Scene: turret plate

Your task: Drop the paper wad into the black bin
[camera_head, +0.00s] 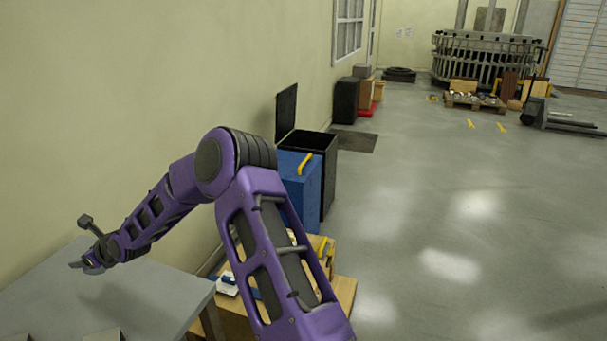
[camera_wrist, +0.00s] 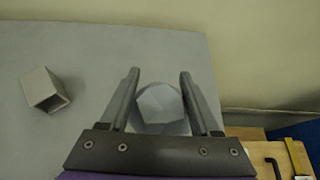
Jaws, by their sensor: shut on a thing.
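The paper wad (camera_wrist: 160,108) is a pale grey, faceted lump between the two fingers of my gripper (camera_wrist: 160,76) in the wrist view. The fingers are shut on it, above the grey table. In the head view my gripper (camera_head: 88,264) is at the lower left over the table, and the wad cannot be made out there. The black bin (camera_head: 329,178) stands by the wall with its lid (camera_head: 286,112) raised, beyond my arm and well away from my gripper. The blue bin and my arm hide part of it.
A blue bin (camera_head: 301,187) with a yellow handle stands just before the black bin. A wooden bench (camera_head: 343,292) with tools is beside the grey table (camera_head: 165,290). A grey hollow block (camera_wrist: 42,89) lies on the table.

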